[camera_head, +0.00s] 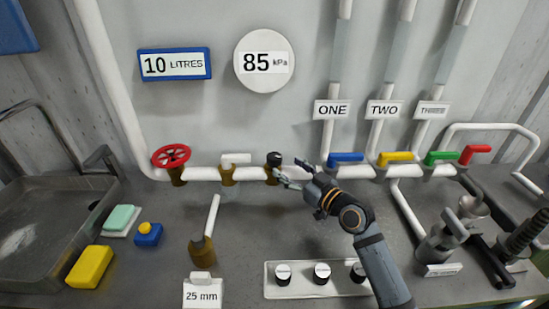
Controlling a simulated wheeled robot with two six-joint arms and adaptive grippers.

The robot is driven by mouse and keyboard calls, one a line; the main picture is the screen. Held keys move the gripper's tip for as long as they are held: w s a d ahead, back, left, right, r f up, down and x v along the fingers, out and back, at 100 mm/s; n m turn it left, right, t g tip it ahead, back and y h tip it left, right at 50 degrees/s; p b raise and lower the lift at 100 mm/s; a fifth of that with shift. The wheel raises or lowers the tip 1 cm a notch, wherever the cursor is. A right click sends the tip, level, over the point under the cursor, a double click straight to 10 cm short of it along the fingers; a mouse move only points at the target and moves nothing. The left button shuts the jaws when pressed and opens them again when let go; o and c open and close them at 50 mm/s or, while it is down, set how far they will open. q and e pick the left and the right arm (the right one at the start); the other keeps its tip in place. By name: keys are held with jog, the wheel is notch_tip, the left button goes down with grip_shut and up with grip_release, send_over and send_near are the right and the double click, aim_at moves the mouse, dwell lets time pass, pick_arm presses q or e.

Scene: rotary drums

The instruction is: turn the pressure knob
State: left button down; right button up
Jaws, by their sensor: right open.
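A black knob (274,158) sits on a brass fitting on the white pipe, below the round white gauge (264,62) that reads 85 kPa. I take this to be the pressure knob; no label on it shows. My right gripper (285,176) is open beside the knob, at its lower right, with its fingers pointing left. The fingertips are very near the brass fitting; I cannot tell whether they touch it. Nothing shows between the fingers. My left gripper is not in view.
A red handwheel (171,156) and a white-handled valve (236,159) stand left of the knob. Blue (345,158), yellow (395,157), green (441,157) and red (475,151) levers stand right. A white panel (302,289) with black knobs lies in front.

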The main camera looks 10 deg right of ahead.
aim_at(278, 162)
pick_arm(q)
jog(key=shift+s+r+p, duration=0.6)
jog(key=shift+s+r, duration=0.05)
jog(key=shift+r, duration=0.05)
pick_arm(e)
jog(key=x, duration=0.7)
jog(key=shift+w+a, duration=0.1)
jog(key=shift+a, duration=0.05)
jog(key=c, duration=1.2)
jog(key=shift+r+m+t+h+p, duration=0.2)
jog(key=shift+m+t+h+p, duration=0.2)
jog(key=shift+m+h+p, duration=0.55)
jog(key=shift+f+m+h+p, duration=0.15)
jog(key=shift+m+h+p, duration=0.1)
jog(key=shift+h+p, duration=0.2)
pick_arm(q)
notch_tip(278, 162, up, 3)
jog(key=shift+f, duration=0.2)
pick_arm(e)
jog(key=o, duration=1.2)
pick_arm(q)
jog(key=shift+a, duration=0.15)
